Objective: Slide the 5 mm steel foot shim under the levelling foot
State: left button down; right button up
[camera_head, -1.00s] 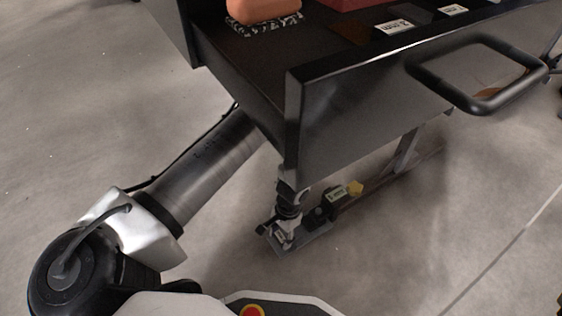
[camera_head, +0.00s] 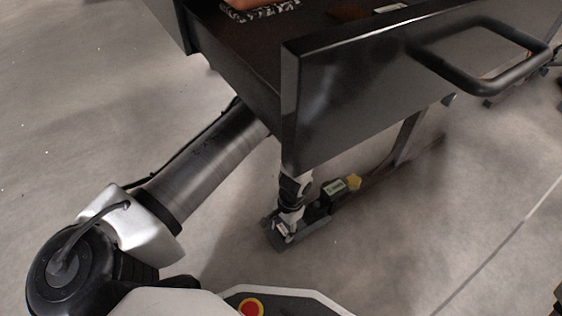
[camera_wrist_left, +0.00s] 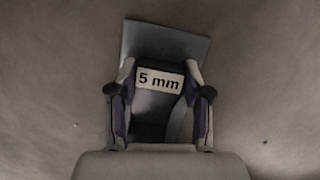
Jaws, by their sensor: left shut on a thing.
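My left gripper (camera_head: 287,226) reaches down below the corner of a black open-topped frame, close to the floor. In the left wrist view its two fingers (camera_wrist_left: 160,106) are closed about a dark piece with a white "5 mm" label, the steel foot shim (camera_wrist_left: 161,79). A flat grey plate (camera_wrist_left: 168,38) extends past the fingertips; whether it is part of the shim cannot be told. In the head view the fingers are small and partly hidden by the wrist. I cannot make out the levelling foot clearly. My right gripper is not in view.
The black frame with its front panel (camera_head: 390,85) and bar handle (camera_head: 480,85) overhangs the gripper. Bare floor (camera_head: 420,240) lies to the right.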

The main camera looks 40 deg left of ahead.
pick_arm(q)
jog(key=shift+w+d, duration=0.1)
jog(key=shift+w, duration=0.1)
jog(key=shift+c, duration=2.1)
grip_release()
